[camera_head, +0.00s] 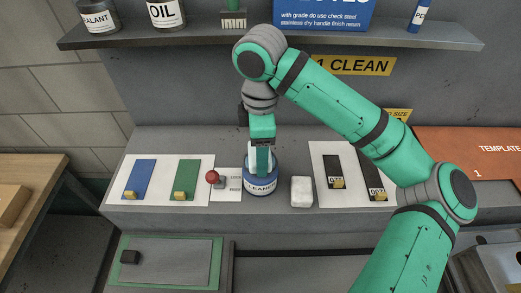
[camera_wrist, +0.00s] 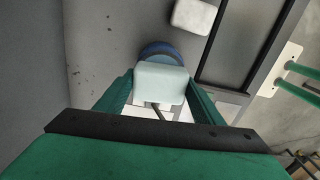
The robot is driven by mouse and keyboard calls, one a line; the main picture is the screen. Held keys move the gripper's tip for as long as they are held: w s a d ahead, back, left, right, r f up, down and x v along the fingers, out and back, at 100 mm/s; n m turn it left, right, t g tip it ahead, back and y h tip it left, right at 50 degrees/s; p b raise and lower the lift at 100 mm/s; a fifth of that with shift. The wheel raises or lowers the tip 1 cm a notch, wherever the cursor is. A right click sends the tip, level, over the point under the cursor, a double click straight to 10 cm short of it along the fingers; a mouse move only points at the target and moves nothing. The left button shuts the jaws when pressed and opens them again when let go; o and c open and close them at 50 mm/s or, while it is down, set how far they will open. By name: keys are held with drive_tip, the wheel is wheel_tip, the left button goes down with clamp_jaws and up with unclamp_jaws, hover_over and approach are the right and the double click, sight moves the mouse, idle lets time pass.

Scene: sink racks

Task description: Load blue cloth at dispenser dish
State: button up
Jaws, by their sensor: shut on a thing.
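My gripper (camera_head: 262,160) points down over the round blue dispenser dish (camera_head: 262,188), which has a white label reading "CLEANER", on the grey counter. In the wrist view, my gripper (camera_wrist: 160,92) is shut on a pale bluish-white pad (camera_wrist: 160,82), which looks like the blue cloth. The dish (camera_wrist: 158,51) shows as a blue rim beyond the pad. The pad covers most of the dish there, so I cannot tell whether they touch.
A white block (camera_head: 302,191) lies just right of the dish. A red-knobbed lever (camera_head: 212,177) stands close on the left. Blue (camera_head: 140,178) and green (camera_head: 187,178) strips lie further left. A shelf (camera_head: 210,38) with containers runs above.

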drive_tip(key=shift+r, duration=3.55)
